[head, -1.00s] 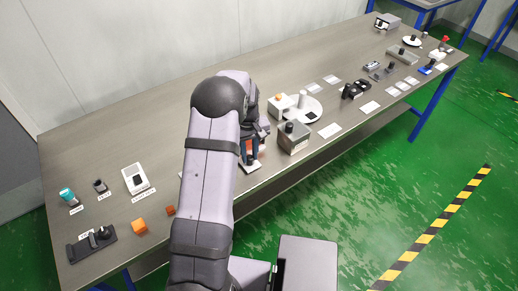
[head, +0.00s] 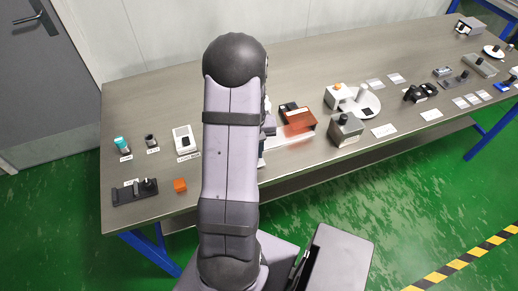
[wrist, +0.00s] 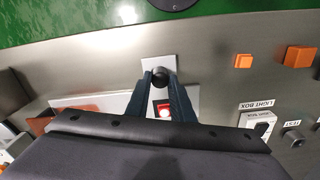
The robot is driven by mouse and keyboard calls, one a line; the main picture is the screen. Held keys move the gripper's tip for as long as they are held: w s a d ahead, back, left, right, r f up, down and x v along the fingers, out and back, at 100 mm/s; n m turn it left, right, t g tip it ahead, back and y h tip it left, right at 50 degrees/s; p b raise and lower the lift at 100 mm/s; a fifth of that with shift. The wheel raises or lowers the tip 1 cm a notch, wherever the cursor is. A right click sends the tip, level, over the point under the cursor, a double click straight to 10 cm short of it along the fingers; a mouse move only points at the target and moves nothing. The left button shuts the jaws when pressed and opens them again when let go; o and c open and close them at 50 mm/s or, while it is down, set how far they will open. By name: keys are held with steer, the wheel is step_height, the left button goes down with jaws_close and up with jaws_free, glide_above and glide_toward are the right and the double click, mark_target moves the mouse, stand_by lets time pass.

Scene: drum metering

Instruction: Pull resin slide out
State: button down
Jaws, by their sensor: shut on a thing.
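My gripper (wrist: 159,84) shows in the wrist view with its two dark fingers closed on a dark round knob (wrist: 160,72). The knob stands on a small light-grey plate (wrist: 159,60) near the bench edge. A red square with a white round spot (wrist: 164,110) shows between the fingers, behind the knob. I cannot read a label that names the resin slide. In the head view my arm hides the gripper and knob; a brown-orange block (head: 297,118) on a pale base shows just right of the arm.
In the head view, a grey box with a dark knob (head: 346,131) and a white round plate (head: 362,104) stand right of the arm. The bench's front edge is close.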

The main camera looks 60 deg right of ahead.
steer(key=shift+w, duration=0.2)
steer(key=c, duration=1.5)
jaws_free()
steer(key=shift+a, duration=0.15)
steer(key=shift+c, duration=0.2)
steer(key=shift+r+b, duration=0.85)
steer(key=shift+r, duration=2.85)
steer(key=shift+w, duration=0.1)
steer(key=s+a+f+m+y, duration=0.1)
steer(key=s+a+f+m, duration=0.1)
steer(key=s+a+f, duration=0.3)
steer(key=w+a+r+n, duration=0.1)
steer(key=w+a+n, duration=0.3)
steer(key=a, duration=0.7)
steer(key=w+a+r+n, duration=0.2)
steer(key=w+a+n, duration=0.2)
steer(key=a, duration=0.6)
steer(key=w+a+r+n+h, duration=0.1)
steer(key=w+a+n, duration=0.3)
steer(key=a, duration=0.7)
steer(key=shift+w+a+r+n, duration=0.4)
steer(key=shift+r+n, duration=0.25)
steer(key=shift+n, duration=0.35)
